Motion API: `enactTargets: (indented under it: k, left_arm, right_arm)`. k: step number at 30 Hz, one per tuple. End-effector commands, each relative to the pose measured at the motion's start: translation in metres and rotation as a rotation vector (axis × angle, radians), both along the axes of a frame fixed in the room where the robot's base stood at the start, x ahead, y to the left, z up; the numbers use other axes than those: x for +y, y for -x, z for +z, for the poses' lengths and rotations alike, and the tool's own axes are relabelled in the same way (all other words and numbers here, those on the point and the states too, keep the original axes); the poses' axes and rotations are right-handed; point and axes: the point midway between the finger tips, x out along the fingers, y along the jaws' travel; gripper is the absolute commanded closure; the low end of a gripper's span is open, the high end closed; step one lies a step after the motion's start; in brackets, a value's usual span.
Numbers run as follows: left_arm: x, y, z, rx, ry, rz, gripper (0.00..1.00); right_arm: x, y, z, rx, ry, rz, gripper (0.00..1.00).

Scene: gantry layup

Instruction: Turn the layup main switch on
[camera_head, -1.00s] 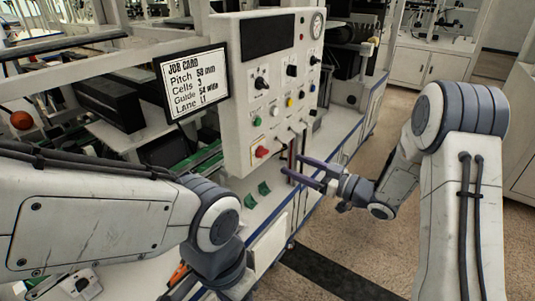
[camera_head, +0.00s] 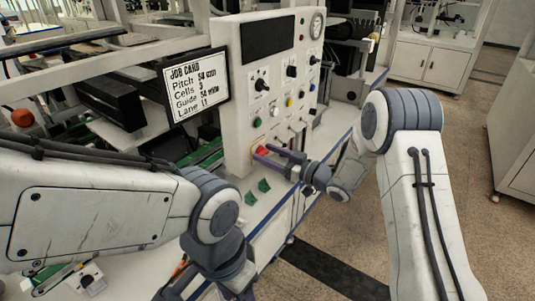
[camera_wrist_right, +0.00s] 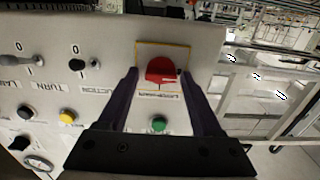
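The layup main switch is a red handle (camera_wrist_right: 161,68) on a yellow-edged plate, low on the white control panel (camera_head: 239,110). The label beside it is upside down and hard to read in the right wrist view. In the head view the red switch (camera_head: 259,150) is partly hidden by my right gripper's fingers. My right gripper (camera_wrist_right: 159,77) is open, its two dark fingers on either side of the red handle with gaps showing. In the head view the right gripper (camera_head: 263,154) points at the panel's lower part. My left gripper is at the bottom edge, and its fingers are not clearly shown.
A green button (camera_wrist_right: 158,124) lies close to the red switch. Black knobs, a yellow button (camera_wrist_right: 68,116) and a gauge (camera_head: 317,25) are elsewhere on the panel. A job card screen (camera_head: 195,85) stands left of the panel. Green pieces (camera_head: 257,191) lie on the bench below.

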Motion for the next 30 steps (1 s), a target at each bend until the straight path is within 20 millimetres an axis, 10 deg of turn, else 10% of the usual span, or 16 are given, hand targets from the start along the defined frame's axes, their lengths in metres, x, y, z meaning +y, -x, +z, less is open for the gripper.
enactTargets:
  k: [5,30]
  left_arm:
    - [0.000,0.000,0.000,0.000,0.000,0.000,0.50]
    - [0.000,0.000,0.024,0.000,0.000,0.000,0.50]
  right_arm:
    - [0.000,0.000,0.000,0.000,0.000,-0.001,1.00]
    - [-0.003,-0.003,0.003,0.347,-0.255,-0.004,1.00]
